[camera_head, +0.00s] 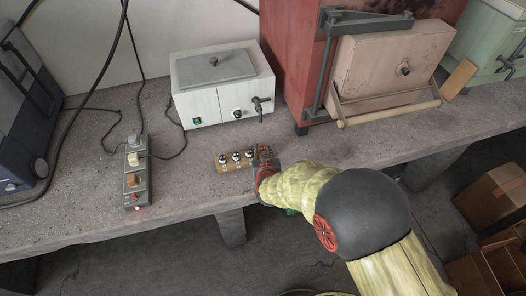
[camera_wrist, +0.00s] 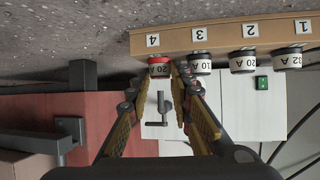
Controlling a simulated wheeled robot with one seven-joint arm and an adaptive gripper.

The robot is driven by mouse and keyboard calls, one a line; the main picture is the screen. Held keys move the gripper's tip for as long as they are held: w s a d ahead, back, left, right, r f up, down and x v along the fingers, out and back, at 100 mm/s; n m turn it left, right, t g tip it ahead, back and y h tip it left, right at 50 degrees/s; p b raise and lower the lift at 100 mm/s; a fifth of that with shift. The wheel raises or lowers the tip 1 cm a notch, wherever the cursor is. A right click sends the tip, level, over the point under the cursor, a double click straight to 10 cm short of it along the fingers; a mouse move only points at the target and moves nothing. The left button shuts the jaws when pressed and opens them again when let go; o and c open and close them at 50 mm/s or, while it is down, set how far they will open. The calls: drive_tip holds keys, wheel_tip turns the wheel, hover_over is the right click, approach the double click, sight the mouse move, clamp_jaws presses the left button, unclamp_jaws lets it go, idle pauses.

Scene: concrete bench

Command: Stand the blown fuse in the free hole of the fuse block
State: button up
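The wooden fuse block (camera_head: 221,167) lies on the bench, and its row of labels 1 to 4 shows in the wrist view (camera_wrist: 180,39). Fuses marked 32 A (camera_wrist: 289,60), 20 A (camera_wrist: 243,63) and 10 A (camera_wrist: 200,64) stand at labels 1, 2 and 3. A red-banded 20 A fuse (camera_wrist: 158,71) is at label 4, lined up with the others. My gripper (camera_wrist: 159,75) has its two fingertips closed against the sides of this fuse. In the head view my gripper (camera_head: 265,160) covers the block's right end. The fuse's lower end is hidden.
A white box with a grey lid (camera_head: 222,90) stands behind the block. A switch strip (camera_head: 136,172) with cables lies to the left. A red cabinet with a pale door (camera_head: 390,65) stands at the back right. Bare bench lies left of the block.

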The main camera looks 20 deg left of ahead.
drive_tip(key=o, duration=0.4)
drive_tip(key=shift+o, duration=0.2)
drive_tip(key=v, duration=1.2)
drive_tip(key=shift+f, duration=0.1)
